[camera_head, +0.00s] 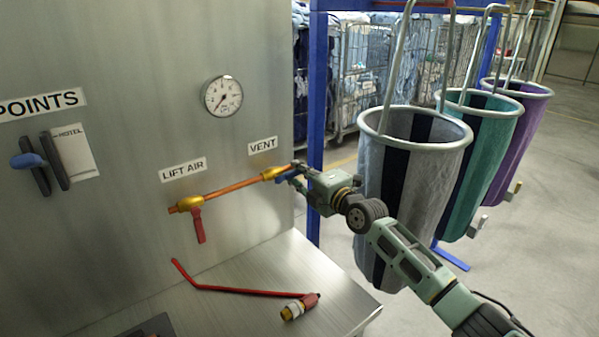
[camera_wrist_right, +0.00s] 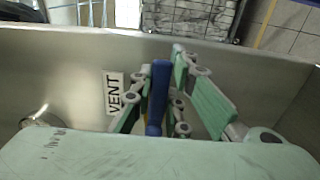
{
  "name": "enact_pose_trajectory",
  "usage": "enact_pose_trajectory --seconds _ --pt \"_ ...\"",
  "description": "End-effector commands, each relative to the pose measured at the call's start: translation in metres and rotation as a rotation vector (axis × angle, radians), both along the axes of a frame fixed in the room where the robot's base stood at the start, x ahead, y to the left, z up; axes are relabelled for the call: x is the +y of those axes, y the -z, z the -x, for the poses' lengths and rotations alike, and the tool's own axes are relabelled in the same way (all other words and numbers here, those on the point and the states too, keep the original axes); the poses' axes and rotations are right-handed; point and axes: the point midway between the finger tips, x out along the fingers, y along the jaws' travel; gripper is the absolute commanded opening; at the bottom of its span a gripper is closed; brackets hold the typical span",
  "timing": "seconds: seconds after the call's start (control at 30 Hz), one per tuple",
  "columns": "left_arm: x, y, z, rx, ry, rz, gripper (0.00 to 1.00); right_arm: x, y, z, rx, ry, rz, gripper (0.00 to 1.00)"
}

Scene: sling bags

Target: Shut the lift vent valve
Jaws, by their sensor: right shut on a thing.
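The vent valve (camera_head: 270,174) is a brass fitting at the right end of a copper pipe, under the VENT label (camera_head: 262,145). My right gripper (camera_head: 292,174) is at this valve, coming in from the right. In the right wrist view its fingers stand on both sides of the blue valve lever (camera_wrist_right: 158,95) and are shut on it. The fingers hide part of the lever in the head view. At the pipe's left end, the lift air valve (camera_head: 188,204) has a red lever (camera_head: 199,226) hanging down. My left gripper is not in view.
A pressure gauge (camera_head: 222,96) sits on the steel panel above the pipe. Hanging sling bags (camera_head: 412,170) stand close behind my right arm.

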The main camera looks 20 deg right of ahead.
Motion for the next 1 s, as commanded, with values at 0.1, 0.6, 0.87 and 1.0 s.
enact_pose_trajectory --seconds 0.1,0.6,0.87,1.0 --pt "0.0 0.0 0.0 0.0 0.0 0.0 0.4 0.0 0.001 0.0 0.001 0.0 0.0 0.0" --pt "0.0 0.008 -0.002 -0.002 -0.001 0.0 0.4 0.0 0.006 0.0 0.017 0.0 -0.043 0.0" --pt "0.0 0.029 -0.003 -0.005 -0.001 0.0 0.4 0.001 0.02 0.001 0.072 0.001 -0.195 0.0" --pt "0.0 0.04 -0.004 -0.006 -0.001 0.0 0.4 0.004 0.028 0.002 0.115 0.0 -0.315 0.0"
